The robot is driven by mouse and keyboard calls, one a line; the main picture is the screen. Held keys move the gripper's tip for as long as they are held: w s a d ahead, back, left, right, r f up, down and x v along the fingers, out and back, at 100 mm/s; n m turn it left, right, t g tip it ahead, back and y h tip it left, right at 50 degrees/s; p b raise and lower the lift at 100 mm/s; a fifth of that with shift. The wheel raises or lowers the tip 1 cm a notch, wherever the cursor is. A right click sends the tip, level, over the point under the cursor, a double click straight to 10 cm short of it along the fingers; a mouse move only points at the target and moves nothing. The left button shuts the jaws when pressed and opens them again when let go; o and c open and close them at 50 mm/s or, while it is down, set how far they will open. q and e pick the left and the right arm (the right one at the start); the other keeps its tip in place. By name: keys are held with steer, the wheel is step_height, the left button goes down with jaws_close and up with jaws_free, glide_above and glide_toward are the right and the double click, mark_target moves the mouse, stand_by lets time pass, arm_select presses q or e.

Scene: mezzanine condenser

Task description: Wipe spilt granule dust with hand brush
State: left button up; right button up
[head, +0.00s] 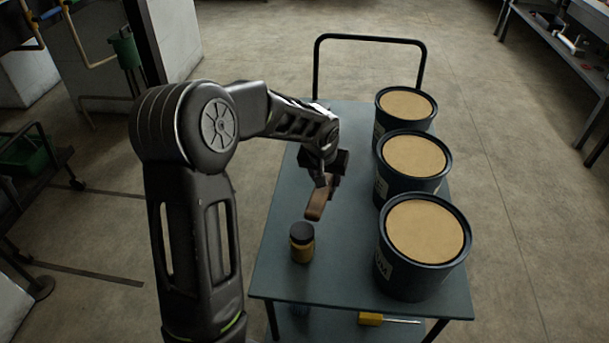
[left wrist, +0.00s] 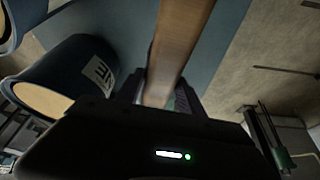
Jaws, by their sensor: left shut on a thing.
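My left gripper (head: 326,180) is shut on the brown wooden hand brush (head: 318,203) above the middle of the blue-grey cart top (head: 278,268). In the left wrist view the brush (left wrist: 176,45) runs up between the two fingers of the left gripper (left wrist: 160,92). The brush's bristles are not clearly visible, and I cannot tell whether it touches the cart top. I cannot make out any spilt dust on the cart. My right gripper is not in view.
A small jar with a black lid (head: 302,243) stands near the front left. A black push handle (head: 370,40) rises at the back. A yellow item (head: 371,319) lies below the top.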

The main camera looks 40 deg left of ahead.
arm_select(q)
steer(key=s+d+r+m, duration=0.1)
steer(key=d+r, duration=0.3)
steer(key=d, duration=0.4)
steer(key=s+d+r+m+h+p, duration=0.1)
steer(key=s+d+r+m, duration=0.1)
steer(key=d, duration=0.7)
step_height(320, 180, up, 3)
steer(key=shift+s+f+m, duration=0.15)
steer(key=shift+m, duration=0.35)
